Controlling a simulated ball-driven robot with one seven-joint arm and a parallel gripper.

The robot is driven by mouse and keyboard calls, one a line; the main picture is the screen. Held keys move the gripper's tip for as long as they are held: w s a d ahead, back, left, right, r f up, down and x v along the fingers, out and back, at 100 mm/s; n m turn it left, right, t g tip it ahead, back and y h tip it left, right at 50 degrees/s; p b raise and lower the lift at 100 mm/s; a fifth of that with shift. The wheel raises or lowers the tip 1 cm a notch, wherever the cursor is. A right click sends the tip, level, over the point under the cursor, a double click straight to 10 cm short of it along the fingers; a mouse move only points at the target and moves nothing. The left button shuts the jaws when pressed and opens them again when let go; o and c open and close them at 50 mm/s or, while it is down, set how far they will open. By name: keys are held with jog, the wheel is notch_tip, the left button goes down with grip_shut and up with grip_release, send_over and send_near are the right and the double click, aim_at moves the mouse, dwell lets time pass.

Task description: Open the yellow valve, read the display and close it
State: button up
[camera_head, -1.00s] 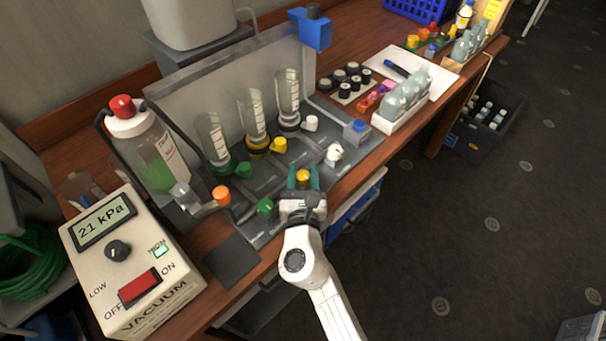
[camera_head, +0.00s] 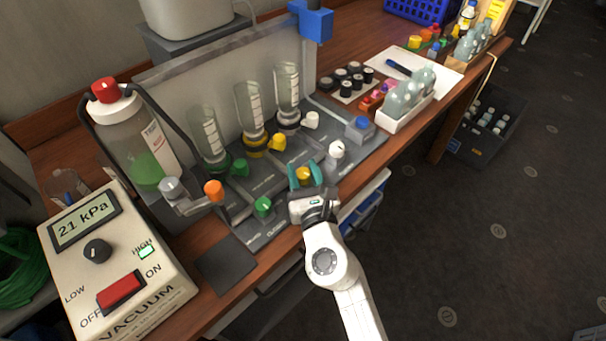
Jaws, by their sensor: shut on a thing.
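The front yellow valve (camera_head: 303,174) sits in the front row of the grey manifold, between a green knob and a white knob. My gripper (camera_head: 305,175) has its teal fingers on either side of this yellow knob and is shut on it. A second yellow knob (camera_head: 277,142) stands behind it, beside the yellow-based cylinder. The display (camera_head: 85,219) on the vacuum box (camera_head: 112,270) reads 21 kPa. A green light by HIGH is lit there. The lower part of the gripped knob is hidden by my gripper.
Green (camera_head: 263,206), orange (camera_head: 213,190) and white (camera_head: 336,149) knobs stand close around my gripper. A bottle with a red cap (camera_head: 125,140) is at the left. Small bottles in a white tray (camera_head: 398,118) are at the right. The floor at right is open.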

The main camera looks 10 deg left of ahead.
jog(key=shift+f+y+b, duration=0.1)
jog(key=shift+y+b, duration=0.2)
jog(key=shift+b, duration=0.15)
jog(key=shift+d+n+g+y+b, duration=0.1)
jog(key=shift+n+g+y+b, duration=0.7)
jog(key=shift+n+y+b, duration=0.55)
jog(key=shift+f+n+g+y+b, duration=0.1)
jog(key=shift+n+g+y+b, duration=0.25)
jog(key=shift+g+y+b, duration=0.4)
jog(key=n+g+y+b, duration=0.3)
jog(key=shift+w+n+g, duration=0.1)
jog(key=shift+n+g, duration=0.2)
jog(key=shift+g, duration=0.05)
jog(key=n+g+y+b, duration=0.1)
jog(key=g+b, duration=0.1)
jog(key=n+g+y+b, duration=0.1)
jog(key=g+b, duration=0.1)
jog(key=shift+f+n, duration=0.2)
jog(key=shift+n, duration=0.2)
jog(key=n+g+y+b, duration=0.1)
jog(key=n+g+b, duration=0.3)
jog(key=g+b, duration=0.2)
jog(key=shift+b, duration=0.9)
jog(key=shift+r+n+g+b, duration=0.2)
jog(key=shift+n+g+b, duration=0.3)
jog(key=shift+g+b, duration=0.45)
jog(key=shift+r+g+b, duration=0.15)
jog(key=shift+g+b, duration=0.1)
jog(key=shift+b, duration=0.1)
